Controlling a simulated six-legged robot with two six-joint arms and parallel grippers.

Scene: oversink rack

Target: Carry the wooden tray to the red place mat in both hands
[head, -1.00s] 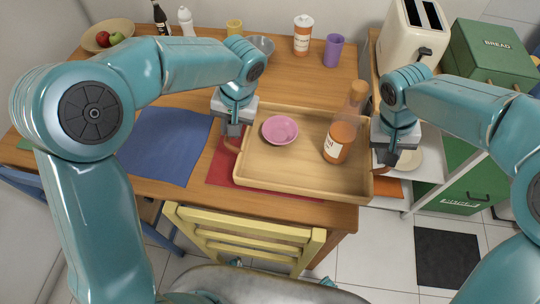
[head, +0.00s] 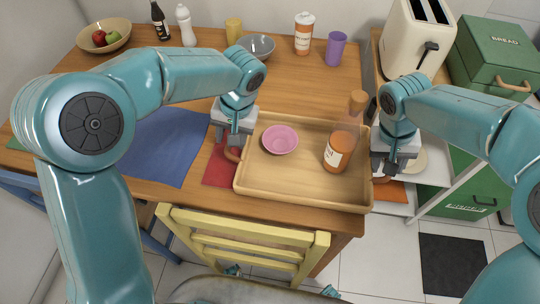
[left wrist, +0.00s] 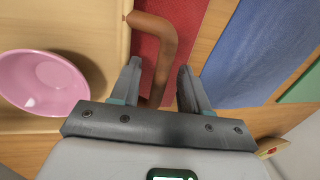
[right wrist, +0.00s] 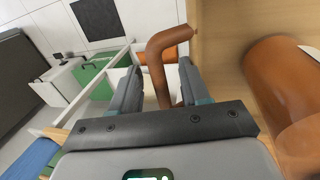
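The wooden tray (head: 255,192) lies over the red place mat (head: 219,172) and hides most of it; a strip shows at left, also in the left wrist view (left wrist: 168,15). On the tray are a pink bowl (head: 280,140) and an orange-brown bottle (head: 335,160) with a label. My left gripper (head: 232,150) is at the tray's left handle (left wrist: 160,55); its fingers stand apart on both sides with gaps. My right gripper (head: 388,172) is at the right handle (right wrist: 157,60), also with its fingers apart around it. Whether the tray fully touches the mat cannot be told.
A blue mat (head: 165,150) lies left of the tray. A yellow chair (head: 240,235) stands at the front edge. A grey bowl (head: 257,46), several cups and bottles, and a fruit bowl (head: 104,38) stand at the back. A toaster (head: 415,45) is at right.

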